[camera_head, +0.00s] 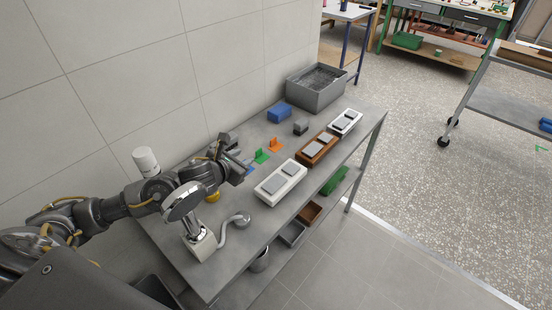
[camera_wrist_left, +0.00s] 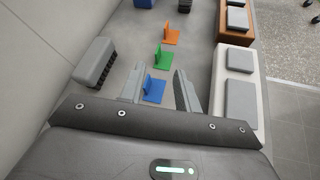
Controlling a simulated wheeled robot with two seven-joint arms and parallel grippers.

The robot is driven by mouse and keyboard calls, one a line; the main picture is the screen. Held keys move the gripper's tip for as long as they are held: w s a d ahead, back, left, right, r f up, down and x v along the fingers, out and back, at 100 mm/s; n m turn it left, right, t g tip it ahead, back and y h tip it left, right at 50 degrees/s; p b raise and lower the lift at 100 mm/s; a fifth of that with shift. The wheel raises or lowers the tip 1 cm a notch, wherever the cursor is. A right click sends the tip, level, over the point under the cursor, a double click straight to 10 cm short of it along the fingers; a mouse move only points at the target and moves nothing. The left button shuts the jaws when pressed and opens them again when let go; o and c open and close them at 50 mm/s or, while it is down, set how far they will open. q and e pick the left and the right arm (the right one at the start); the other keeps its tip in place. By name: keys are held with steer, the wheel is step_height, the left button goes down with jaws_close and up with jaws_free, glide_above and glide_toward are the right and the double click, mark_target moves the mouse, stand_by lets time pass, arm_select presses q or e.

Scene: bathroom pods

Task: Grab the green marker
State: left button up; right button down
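The green marker (camera_head: 261,156) is a small upright L-shaped piece standing on the grey table. It also shows in the left wrist view (camera_wrist_left: 163,58), just beyond my fingertips. An orange marker (camera_head: 275,145) of the same shape stands farther off, and it shows in the left wrist view (camera_wrist_left: 171,36). A blue marker (camera_wrist_left: 154,90) lies nearer, in the gap between my fingers; in the head view it is partly hidden by the gripper. My left gripper (camera_head: 246,173) is open above the table, its fingers (camera_wrist_left: 157,88) apart on either side of the blue marker. My right gripper is not in view.
White (camera_head: 281,184) and brown (camera_head: 318,149) trays with grey blocks line the table's right side. A shower head (camera_head: 183,201) stands at the near end. A grey brush (camera_wrist_left: 95,62) lies left of the markers. A grey bin (camera_head: 316,92) is at the far end.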

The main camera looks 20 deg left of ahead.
mark_target(259, 150)
arm_select(q)
steer(key=shift+w+a+f, duration=0.1)
steer(key=shift+w, duration=0.05)
steer(key=x, duration=0.2)
steer(key=a+x, duration=0.1)
steer(key=x, duration=0.1)
steer(key=shift+f+p, duration=0.15)
steer(key=shift+p, duration=0.2)
steer(key=shift+w+f, duration=0.15)
steer(key=shift+w, duration=0.1)
steer(key=shift+w+d, duration=0.1)
steer(key=shift+w+d+f, duration=0.1)
steer(key=shift+w+f, duration=0.1)
steer(key=shift+w, duration=0.05)
steer(key=p+x, duration=0.1)
steer(key=x, duration=0.2)
steer(key=shift+w+d+f, duration=0.1)
steer(key=shift+w+f, duration=0.15)
steer(key=shift+f, duration=0.1)
steer(key=shift+w+d+f, duration=0.1)
steer(key=shift+w+f, duration=0.15)
steer(key=shift+w, duration=0.25)
steer(key=shift+d, duration=0.1)
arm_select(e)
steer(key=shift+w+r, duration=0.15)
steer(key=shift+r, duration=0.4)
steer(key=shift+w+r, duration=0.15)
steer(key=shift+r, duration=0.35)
